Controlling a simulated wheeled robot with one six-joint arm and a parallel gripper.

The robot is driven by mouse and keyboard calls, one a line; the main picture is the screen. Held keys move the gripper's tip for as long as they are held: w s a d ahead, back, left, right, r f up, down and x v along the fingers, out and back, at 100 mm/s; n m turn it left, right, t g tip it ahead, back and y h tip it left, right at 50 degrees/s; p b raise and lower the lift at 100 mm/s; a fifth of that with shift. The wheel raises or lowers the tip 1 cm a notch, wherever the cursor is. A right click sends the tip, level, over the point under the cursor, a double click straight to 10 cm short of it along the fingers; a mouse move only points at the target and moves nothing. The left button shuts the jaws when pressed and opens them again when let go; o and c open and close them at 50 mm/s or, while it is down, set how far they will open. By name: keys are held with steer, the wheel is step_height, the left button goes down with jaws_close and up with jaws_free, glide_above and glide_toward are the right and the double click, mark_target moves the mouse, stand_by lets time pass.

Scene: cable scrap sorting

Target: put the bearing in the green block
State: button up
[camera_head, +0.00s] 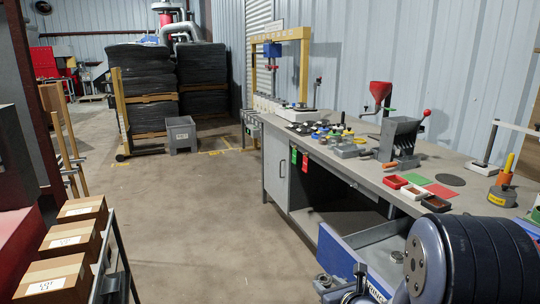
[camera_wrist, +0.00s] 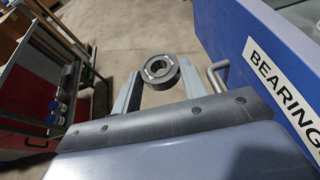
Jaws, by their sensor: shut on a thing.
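The bearing (camera_wrist: 172,77) is a dark steel ring with a central hole. In the wrist view my gripper (camera_wrist: 158,74) is shut on it, with one grey finger on each side. The bearing is held up clear of the floor, beside a blue panel marked "BEARING". In the head view my arm fills the lower right corner, and the gripper is low beside the blue drawer, partly cut off.
The blue drawer (camera_head: 345,257) stands open from the grey workbench (camera_head: 460,165). Cardboard boxes (camera_head: 75,240) stand at left. The middle floor is clear.

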step_height(320, 180, up, 15)
steer(key=p, duration=1.3)
steer(key=shift+r+p, duration=0.15)
steer(key=shift+p, duration=0.15)
steer(key=shift+d, duration=0.1)
